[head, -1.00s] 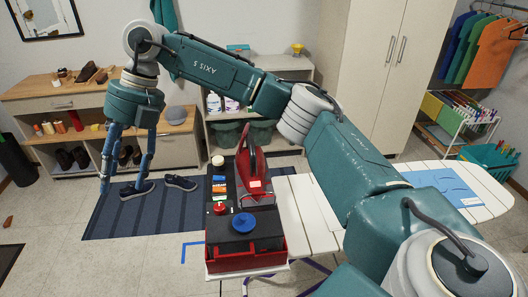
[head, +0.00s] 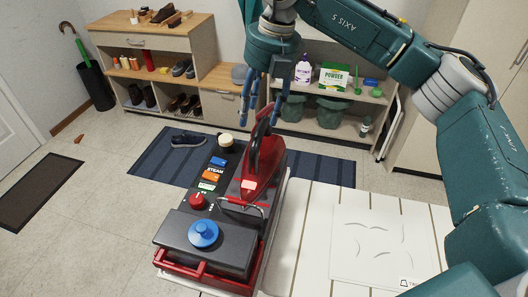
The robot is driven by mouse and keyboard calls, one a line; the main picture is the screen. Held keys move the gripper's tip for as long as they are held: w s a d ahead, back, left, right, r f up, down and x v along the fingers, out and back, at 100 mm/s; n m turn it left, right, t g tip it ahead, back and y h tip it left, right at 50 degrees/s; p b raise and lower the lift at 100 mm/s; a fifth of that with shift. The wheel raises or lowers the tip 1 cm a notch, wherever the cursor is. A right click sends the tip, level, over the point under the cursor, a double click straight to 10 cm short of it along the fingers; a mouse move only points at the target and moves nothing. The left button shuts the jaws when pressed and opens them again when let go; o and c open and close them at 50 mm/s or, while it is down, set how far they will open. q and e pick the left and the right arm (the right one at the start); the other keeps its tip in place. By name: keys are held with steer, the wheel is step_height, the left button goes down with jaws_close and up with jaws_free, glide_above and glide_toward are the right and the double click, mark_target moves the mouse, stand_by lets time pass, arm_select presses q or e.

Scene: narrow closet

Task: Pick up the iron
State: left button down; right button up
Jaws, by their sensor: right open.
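The iron (head: 265,168), red with a dark handle, rests tilted on the right side of a red and black steam station (head: 195,238) on the ironing board. The station has a blue knob, a red knob and a panel of coloured labels. My right gripper (head: 261,112) hangs fingers down in the head view, open, with its blue fingers around or just behind the iron's upper end. I cannot tell whether they touch it. Nothing shows held in it. My left gripper is out of view.
Behind stand a wooden shoe shelf (head: 160,45) and a shelf with detergent (head: 303,70). A striped rug (head: 158,155) with a shoe lies on the floor; the left floor is mostly clear.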

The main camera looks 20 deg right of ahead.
mark_target(258, 126)
steer(key=shift+w+f, duration=0.15)
steer(key=shift+f, duration=0.7)
steer(key=f+p, duration=0.1)
steer(key=f, duration=0.1)
steer(key=f+p, duration=0.1)
steer(key=f, duration=0.1)
steer(key=shift+w+d+p, duration=0.3)
steer(key=shift+w+a+f, duration=0.1)
steer(key=shift+f, duration=0.5)
steer(key=c, duration=1.2)
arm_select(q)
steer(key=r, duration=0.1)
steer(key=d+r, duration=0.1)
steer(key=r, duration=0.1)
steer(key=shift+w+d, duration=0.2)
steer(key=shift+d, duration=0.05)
arm_select(e)
steer(key=shift+w+r, duration=0.15)
jaws_close()
